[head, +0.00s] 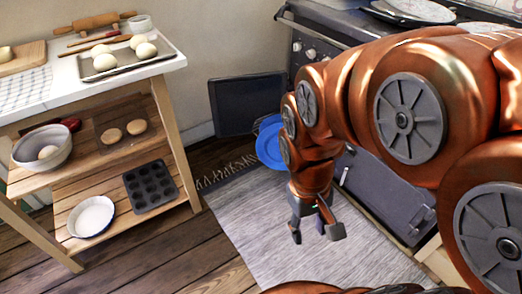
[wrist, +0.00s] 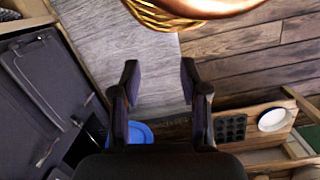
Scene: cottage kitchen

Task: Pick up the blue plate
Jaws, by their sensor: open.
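The blue plate (head: 268,149) is near the back corner beside the stove, beyond my gripper in the head view. My arm covers its right side, and I cannot tell what it rests on. In the wrist view, a part of the blue plate (wrist: 141,130) shows at the bottom, behind my left finger. My gripper (head: 316,233) is open and empty, pointing down above the grey rug and apart from the plate.
A wooden shelf table (head: 178,128) at left holds a baking tray (head: 128,61), bowl (head: 41,147), muffin tin (head: 150,187) and white dish (head: 91,217). The stove (head: 385,190) stands at right. A dark panel (head: 246,105) leans at the wall. The grey rug (head: 275,235) looks clear.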

